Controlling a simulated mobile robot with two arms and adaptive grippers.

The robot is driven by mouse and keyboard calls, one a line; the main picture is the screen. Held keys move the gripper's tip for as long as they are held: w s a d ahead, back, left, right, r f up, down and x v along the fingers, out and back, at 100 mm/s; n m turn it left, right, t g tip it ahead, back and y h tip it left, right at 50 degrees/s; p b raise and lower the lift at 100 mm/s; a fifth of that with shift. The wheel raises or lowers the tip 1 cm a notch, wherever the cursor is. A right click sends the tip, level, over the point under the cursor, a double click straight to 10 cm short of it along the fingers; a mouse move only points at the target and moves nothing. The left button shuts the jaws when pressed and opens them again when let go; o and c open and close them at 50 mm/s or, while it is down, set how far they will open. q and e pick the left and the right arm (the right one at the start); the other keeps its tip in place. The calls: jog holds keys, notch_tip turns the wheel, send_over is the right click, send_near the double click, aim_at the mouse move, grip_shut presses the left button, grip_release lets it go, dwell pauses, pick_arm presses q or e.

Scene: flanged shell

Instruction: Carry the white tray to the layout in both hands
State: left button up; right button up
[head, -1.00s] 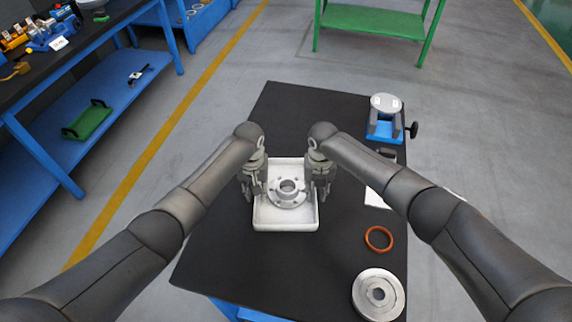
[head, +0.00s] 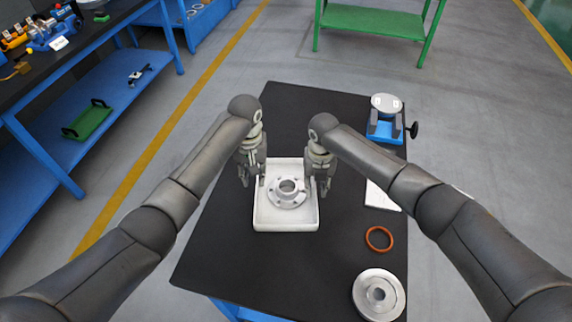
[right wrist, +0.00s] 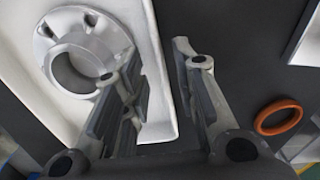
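The white tray (head: 262,218) lies flat on the black table top, with a grey flanged part (head: 289,192) inside it. My left gripper (head: 252,180) is over the tray's left wall, its fingers apart. My right gripper (head: 320,186) is at the right wall. In the right wrist view this gripper (right wrist: 155,85) is open, one finger over the tray's inside and the other outside over the table. The tray's right wall (right wrist: 152,60) runs between them, with a gap to the outer finger. I cannot tell which thing is the layout.
An orange ring (head: 379,248) and a round metal flange (head: 379,295) lie at the table's front right. A white sheet (head: 382,197) is partly hidden by my right arm. A blue fixture (head: 385,125) stands at the back right. The table's back and left (head: 225,255) are clear.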

notch_tip(320, 180, up, 9)
jog(key=shift+r, duration=0.2)
jog(key=shift+d, duration=0.1)
dwell(0.5)
